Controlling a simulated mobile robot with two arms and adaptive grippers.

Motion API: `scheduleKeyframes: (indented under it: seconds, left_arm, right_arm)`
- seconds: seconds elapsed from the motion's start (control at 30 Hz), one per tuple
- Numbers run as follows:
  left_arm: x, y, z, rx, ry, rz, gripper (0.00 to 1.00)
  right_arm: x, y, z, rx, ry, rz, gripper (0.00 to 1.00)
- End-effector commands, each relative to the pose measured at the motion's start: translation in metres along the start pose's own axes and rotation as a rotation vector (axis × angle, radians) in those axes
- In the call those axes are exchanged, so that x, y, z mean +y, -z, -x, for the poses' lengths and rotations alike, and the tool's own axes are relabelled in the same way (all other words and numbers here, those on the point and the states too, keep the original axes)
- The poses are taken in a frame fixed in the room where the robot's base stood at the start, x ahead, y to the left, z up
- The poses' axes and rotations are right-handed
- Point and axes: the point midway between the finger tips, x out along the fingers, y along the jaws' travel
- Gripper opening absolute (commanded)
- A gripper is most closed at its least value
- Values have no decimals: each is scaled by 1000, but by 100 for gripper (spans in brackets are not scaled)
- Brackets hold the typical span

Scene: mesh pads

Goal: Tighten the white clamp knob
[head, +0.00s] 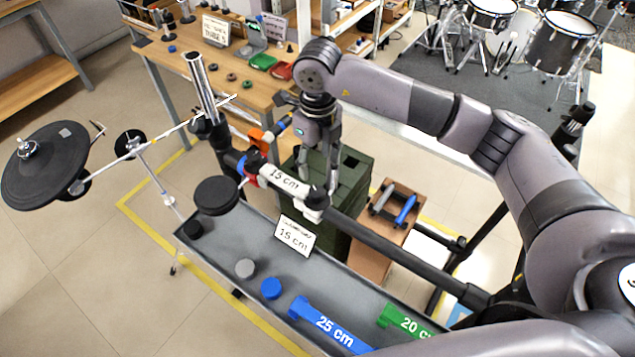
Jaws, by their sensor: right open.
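A white clamp (317,199) sits on the black horizontal bar (375,237), at the right end of a white gauge (284,180) marked 15 cm. My right gripper (318,182) hangs down from the right arm, just above the white clamp. Its fingers are apart with nothing between them. I cannot tell whether a fingertip touches the clamp. My left gripper is not in view.
A grey tray (222,250) below holds a blue 25 cm gauge (335,328), a green 20 cm gauge (405,322), round caps and a 15 cm sign (295,236). A black pad (216,195) and chrome post (202,85) stand left. Green crates (345,190) stand behind.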

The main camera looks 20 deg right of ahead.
Motion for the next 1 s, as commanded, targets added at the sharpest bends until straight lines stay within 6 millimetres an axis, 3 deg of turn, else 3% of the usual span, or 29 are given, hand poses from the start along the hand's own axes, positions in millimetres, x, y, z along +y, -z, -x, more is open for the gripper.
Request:
scheduleKeyframes:
  seconds: [0.2, 0.3, 0.6, 0.93, 1.0]
  left_arm:
    - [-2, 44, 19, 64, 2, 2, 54]
    - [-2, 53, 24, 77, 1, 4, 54]
    - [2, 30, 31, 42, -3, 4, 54]
    - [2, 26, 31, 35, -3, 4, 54]
    - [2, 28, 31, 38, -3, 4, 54]
  right_arm:
    - [1, 2, -47, 6, -1, 0, 54]
    - [1, 1, -67, 5, -2, -1, 54]
    - [1, 0, -102, 1, 0, 1, 54]
    - [0, 0, -106, 0, 0, 0, 54]
    - [0, 0, -106, 0, 0, 0, 50]
